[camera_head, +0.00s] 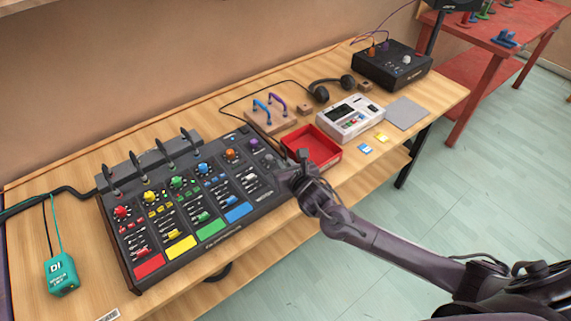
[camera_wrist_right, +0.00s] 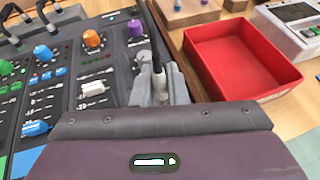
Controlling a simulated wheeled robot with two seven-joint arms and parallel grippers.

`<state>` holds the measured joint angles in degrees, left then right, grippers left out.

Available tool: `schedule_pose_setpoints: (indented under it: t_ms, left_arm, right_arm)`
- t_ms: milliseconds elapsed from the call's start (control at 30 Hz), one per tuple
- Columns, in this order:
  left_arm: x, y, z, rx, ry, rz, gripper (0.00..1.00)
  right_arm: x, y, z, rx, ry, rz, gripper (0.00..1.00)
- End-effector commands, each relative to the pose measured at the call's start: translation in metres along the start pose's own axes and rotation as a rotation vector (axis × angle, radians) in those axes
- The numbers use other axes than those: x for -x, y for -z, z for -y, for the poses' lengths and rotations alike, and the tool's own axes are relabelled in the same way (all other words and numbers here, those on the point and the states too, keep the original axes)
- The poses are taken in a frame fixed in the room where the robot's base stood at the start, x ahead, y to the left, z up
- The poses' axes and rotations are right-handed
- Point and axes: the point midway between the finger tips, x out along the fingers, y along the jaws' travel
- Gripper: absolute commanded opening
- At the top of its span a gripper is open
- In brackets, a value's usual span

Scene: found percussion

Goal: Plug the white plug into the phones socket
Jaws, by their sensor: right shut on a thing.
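My right gripper (camera_head: 288,172) is over the right end of the black mixer (camera_head: 140,272), close to its panel. In the right wrist view the grey fingers (camera_wrist_right: 160,86) are shut around the lower end of an upright black cable (camera_wrist_right: 156,52). The white plug at that end is mostly hidden between the fingers. I cannot make out the phones socket; the gripper covers that part of the panel. I cannot tell whether the plug touches the panel. Black headphones (camera_head: 320,94) lie at the back of the table, with a thin black cable running toward the mixer. My left gripper is out of view.
A red tray (camera_head: 325,160) stands just right of the gripper. Behind it are a wooden block with coloured handles (camera_head: 268,126) and a white device (camera_head: 350,117). Coloured knobs and upright black plugs crowd the mixer. A teal DI box (camera_head: 61,275) lies at the left.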

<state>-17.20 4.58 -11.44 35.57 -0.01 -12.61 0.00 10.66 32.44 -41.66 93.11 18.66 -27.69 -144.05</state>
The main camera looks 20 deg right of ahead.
Motion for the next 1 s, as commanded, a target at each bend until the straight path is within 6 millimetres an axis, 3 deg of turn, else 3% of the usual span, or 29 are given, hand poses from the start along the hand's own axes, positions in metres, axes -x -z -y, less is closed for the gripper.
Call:
schedule_pose_setpoints:
  t_ms: [1000]
  left_arm:
    - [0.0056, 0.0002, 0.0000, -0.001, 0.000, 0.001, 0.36]
  right_arm:
    - [0.0003, -0.0001, 0.0000, 0.001, 0.000, -0.001, 0.00]
